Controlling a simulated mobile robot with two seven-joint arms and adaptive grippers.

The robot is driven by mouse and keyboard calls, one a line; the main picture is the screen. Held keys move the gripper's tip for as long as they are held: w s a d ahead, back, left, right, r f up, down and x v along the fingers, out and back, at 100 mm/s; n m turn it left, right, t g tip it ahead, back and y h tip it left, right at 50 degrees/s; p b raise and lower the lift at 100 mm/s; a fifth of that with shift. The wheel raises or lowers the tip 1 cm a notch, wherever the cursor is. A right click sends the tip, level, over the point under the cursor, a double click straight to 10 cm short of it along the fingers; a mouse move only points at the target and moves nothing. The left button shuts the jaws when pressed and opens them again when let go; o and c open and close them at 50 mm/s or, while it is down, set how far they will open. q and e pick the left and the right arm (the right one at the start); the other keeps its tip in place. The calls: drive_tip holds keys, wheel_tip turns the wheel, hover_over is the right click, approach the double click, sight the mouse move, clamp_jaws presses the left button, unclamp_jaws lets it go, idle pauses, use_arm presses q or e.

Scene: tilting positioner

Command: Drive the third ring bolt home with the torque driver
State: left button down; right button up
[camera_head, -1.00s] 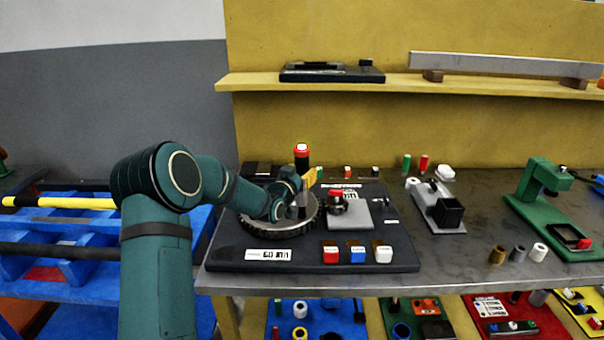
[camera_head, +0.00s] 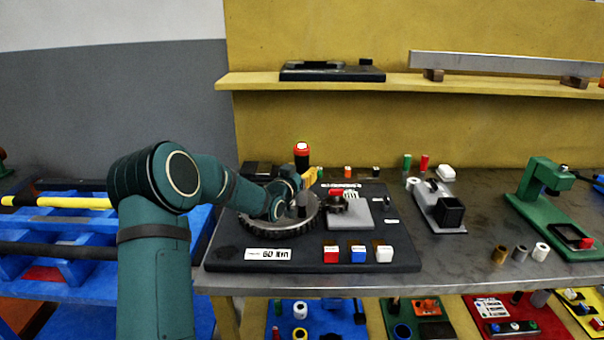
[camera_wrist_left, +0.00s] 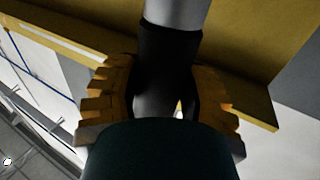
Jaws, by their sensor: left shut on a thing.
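The torque driver (camera_head: 302,159), with a black body and red top, stands upright above a dark toothed ring (camera_head: 265,229) on the black base board. My left gripper (camera_head: 311,178), with yellow fingers, is shut on the driver. The left wrist view shows its ridged orange pads (camera_wrist_left: 215,98) on both sides of a dark cylinder (camera_wrist_left: 168,60) with a grey section. The driver's lower end is over the ring. The ring bolts and the driver tip are hidden or too small to tell apart. My right gripper is not in view.
A small dark round part (camera_head: 337,205) sits beside the ring, by a grey plate (camera_head: 362,216). Red, blue and white blocks (camera_head: 357,254) line the board's front. A grey fixture (camera_head: 440,210) and green press (camera_head: 540,200) stand right. A shelf (camera_head: 400,86) runs behind.

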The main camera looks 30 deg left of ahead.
use_arm(q)
drive_tip(key=shift+r+b, duration=0.1)
drive_tip(key=shift+b, duration=0.35)
idle(0.8)
drive_tip(key=shift+f+b, duration=0.4)
drive_tip(key=shift+b, duration=0.5)
idle(2.2)
drive_tip(key=shift+f+b, duration=0.35)
drive_tip(key=shift+b, duration=0.05)
idle(1.2)
drive_tip(key=shift+r, duration=0.15)
